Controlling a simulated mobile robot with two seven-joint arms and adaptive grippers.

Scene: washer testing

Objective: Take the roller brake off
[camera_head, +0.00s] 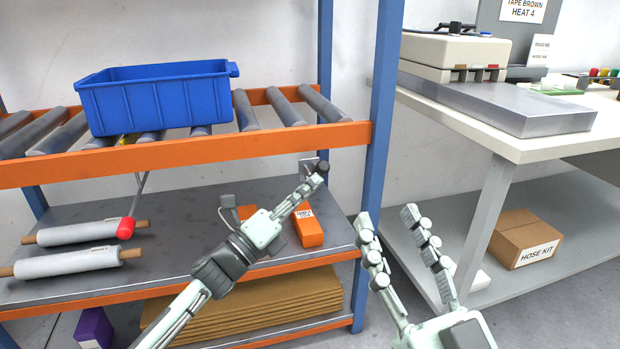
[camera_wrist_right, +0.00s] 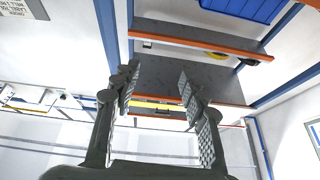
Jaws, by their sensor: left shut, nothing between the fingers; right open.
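A lever with a red knob (camera_head: 126,228) hangs below the orange front rail of the roller rack; it looks like the roller brake. Its grey rod runs up to the rail, and a bit of yellow shows between the rollers beneath the blue bin (camera_head: 155,103). My left gripper (camera_head: 318,170) is shut and empty, below the rail's right part and well right of the red knob. Its tips are by a small grey plate; I cannot tell if they touch. My right gripper (camera_head: 388,214) is open and empty by the blue post; it also shows in the right wrist view (camera_wrist_right: 158,76).
The blue bin sits on the rollers. The lower shelf (camera_head: 180,215) carries two wrapped rolls (camera_head: 75,232) and orange boxes (camera_head: 308,228). Flat cardboard (camera_head: 260,305) lies below. A blue post (camera_head: 382,100) and a white bench (camera_head: 480,125) stand to the right.

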